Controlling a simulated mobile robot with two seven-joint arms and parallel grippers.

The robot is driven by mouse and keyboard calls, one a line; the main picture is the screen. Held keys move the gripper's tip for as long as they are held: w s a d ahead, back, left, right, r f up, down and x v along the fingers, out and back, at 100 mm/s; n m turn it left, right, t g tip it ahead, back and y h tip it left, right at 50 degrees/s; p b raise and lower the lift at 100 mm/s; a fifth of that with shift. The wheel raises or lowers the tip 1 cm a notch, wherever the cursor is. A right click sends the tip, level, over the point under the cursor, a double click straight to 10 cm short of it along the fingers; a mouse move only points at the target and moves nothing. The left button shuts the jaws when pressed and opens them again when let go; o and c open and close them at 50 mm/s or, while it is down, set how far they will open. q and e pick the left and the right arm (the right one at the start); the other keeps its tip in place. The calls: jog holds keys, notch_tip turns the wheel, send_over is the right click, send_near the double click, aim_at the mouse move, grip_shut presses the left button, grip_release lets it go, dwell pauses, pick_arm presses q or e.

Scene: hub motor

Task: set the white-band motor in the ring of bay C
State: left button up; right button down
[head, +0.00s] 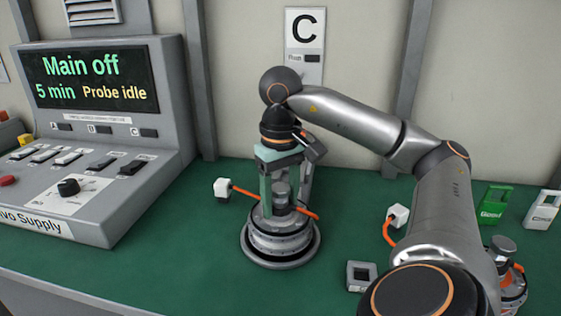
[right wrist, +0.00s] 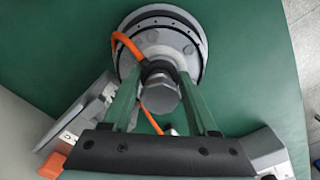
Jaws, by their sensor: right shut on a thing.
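A grey hub motor (head: 281,232) with a hexagonal shaft stands upright at the dark ring (head: 246,252) in front of the C sign. It also shows in the right wrist view (right wrist: 158,38) as a pale disc inside the dark-edged ring (right wrist: 204,45). I cannot tell whether it is fully down in the ring, and its band colour is not clear. My right gripper (head: 284,205) points down, shut on the motor's shaft, with its green fingers either side in the right wrist view (right wrist: 165,100). An orange cable runs from the motor area to a white plug (head: 221,188). My left gripper is not in view.
A second motor (head: 505,255) with an orange cable stands at right, partly behind my arm. Near it are a white plug (head: 398,215), a small grey square block (head: 361,275), a green tag (head: 495,203) and a white tag (head: 542,208). The supply console (head: 95,190) stands left.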

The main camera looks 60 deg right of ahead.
jog(key=shift+f+b, duration=0.5)
jog(key=shift+b, duration=0.05)
dwell(0.4)
jog(key=shift+c, duration=1.7)
grip_release()
jog(key=shift+o, duration=1.2)
jog(key=shift+f, duration=0.2)
notch_tip(320, 180, up, 13)
jog(key=p, duration=1.1)
jog(key=shift+f, duration=0.1)
